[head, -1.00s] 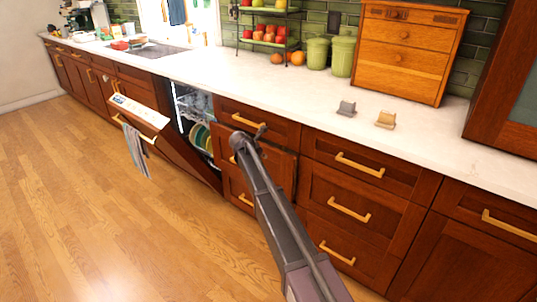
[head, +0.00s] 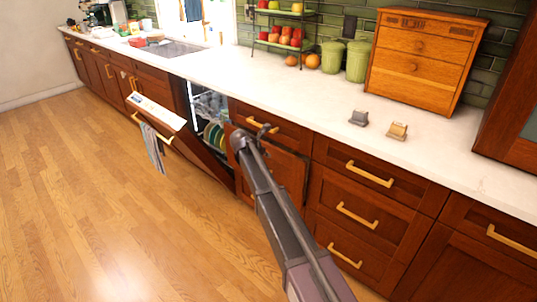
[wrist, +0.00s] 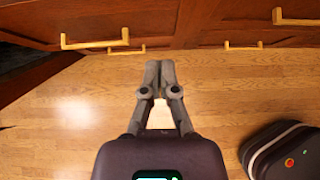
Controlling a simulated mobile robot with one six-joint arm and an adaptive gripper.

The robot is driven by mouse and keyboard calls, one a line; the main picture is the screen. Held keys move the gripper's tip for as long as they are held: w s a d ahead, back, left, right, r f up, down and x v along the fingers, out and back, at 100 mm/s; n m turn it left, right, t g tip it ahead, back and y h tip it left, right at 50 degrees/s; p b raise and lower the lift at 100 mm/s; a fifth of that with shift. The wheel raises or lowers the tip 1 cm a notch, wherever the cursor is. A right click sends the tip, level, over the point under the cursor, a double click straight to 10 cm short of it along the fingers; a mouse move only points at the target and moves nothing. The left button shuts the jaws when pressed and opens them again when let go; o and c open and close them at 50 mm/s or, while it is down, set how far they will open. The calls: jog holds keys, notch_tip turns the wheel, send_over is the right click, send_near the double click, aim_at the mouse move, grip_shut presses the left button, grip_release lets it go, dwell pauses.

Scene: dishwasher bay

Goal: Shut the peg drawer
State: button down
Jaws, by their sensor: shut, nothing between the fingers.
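The peg drawer seems to be the wide middle drawer front (head: 287,172) right of the dishwasher in the head view. Its front stands out from the cabinet, with a dark edge along its right side. My arm crosses in front of it and hides its handle and left part. In the wrist view my gripper (wrist: 160,66) is shut and empty, its fingertips together over the floor just short of the drawer fronts. A gold handle (wrist: 95,43) shows left of the fingertips. I cannot tell whether the gripper touches the drawer.
The dishwasher door (head: 190,140) hangs partly open at the left, with a towel (head: 153,147) over it. Closed drawers with gold handles (head: 357,215) lie to the right. The counter (head: 300,90) above holds canisters and a wooden chest (head: 422,62). The floor (head: 110,200) is clear.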

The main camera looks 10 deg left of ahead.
dwell(0.3)
jog(key=s+d+f+m+g+y, duration=0.1)
jog(key=s+d+f+m+g, duration=0.1)
jog(key=s+d+m, duration=0.8)
jog(key=s+d+f+m+g, duration=0.25)
jog(key=s+d+m, duration=0.3)
jog(key=d, duration=0.85)
jog(key=s+d+m+g+y, duration=0.1)
jog(key=s+d+m, duration=0.5)
jog(key=s, duration=0.4)
jog(key=s+d+m+g+y, duration=0.2)
jog(key=s+d+m, duration=0.3)
jog(key=s+m, duration=0.3)
jog(key=shift+s+d+f+y, duration=0.35)
jog(key=shift+s+f, duration=0.1)
jog(key=shift+s, duration=0.75)
jog(key=shift+w, duration=0.1)
